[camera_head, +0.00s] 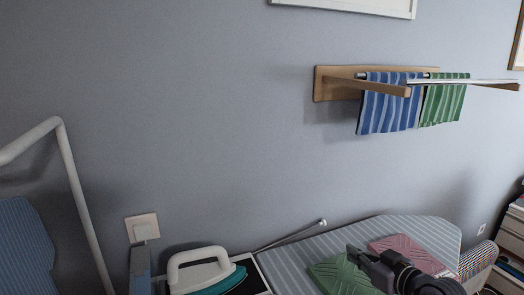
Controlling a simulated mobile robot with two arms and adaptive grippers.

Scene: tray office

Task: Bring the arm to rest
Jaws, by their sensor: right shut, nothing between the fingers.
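My right gripper (355,254) is at the lower right, shut and empty. It shows above the striped ironing board (295,259), in front of a folded green cloth (335,276) and a folded pink cloth (425,252). I cannot tell how high it is above the cloths. My left gripper is not in view.
A white and teal iron (205,270) stands at the board's left end, near a wall socket (142,227). A wall rack (335,83) holds a blue striped cloth (390,105) and a green one (443,100). A shelf (512,240) stands at right. A white tube frame (72,170) is at left.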

